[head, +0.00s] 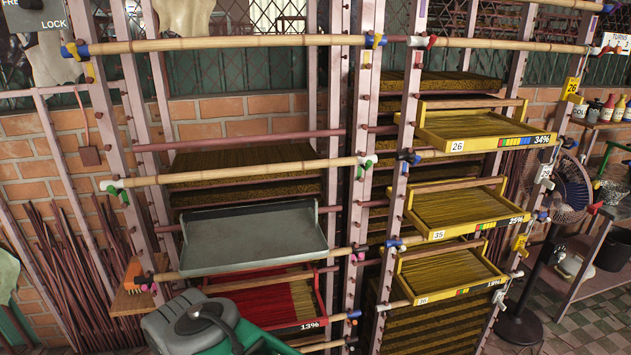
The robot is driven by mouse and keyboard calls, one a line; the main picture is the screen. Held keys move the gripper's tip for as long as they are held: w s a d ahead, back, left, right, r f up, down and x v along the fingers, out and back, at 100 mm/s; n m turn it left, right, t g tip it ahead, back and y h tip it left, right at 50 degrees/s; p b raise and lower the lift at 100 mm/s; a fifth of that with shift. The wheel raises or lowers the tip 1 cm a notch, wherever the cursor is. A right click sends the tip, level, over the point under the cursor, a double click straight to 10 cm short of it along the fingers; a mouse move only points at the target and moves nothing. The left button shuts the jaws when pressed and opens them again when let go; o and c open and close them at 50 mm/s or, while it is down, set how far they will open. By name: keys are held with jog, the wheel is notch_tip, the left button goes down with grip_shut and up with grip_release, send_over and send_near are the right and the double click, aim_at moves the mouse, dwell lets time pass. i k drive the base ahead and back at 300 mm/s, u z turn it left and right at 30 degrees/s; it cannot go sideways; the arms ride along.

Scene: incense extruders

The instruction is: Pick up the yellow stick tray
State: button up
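Three yellow stick trays sit one above another in the right bay of the rack, each filled with thin sticks. The top yellow tray (428,139) is labelled 26 and 34%. The middle yellow tray (432,230) is labelled 35 and 25%. The bottom yellow tray (420,294) is marked 18%; its other number is too small to read surely. The frames do not show which one is meant. A grey and green rounded part, seemingly of my arm, is at the bottom left, below the grey tray. No gripper fingers show, and nothing touches the yellow trays.
An empty grey tray (235,262) sits in the left bay, above a red tray (322,300) marked 13%. Bamboo rails (235,175) cross the rack fronts. A black fan (568,190) on a stand and a side table (592,262) are at the right.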

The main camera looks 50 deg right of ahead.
aim_at(456, 131)
jog(key=u, duration=0.25)
jog(key=k, duration=1.3)
jog(key=z, duration=2.45)
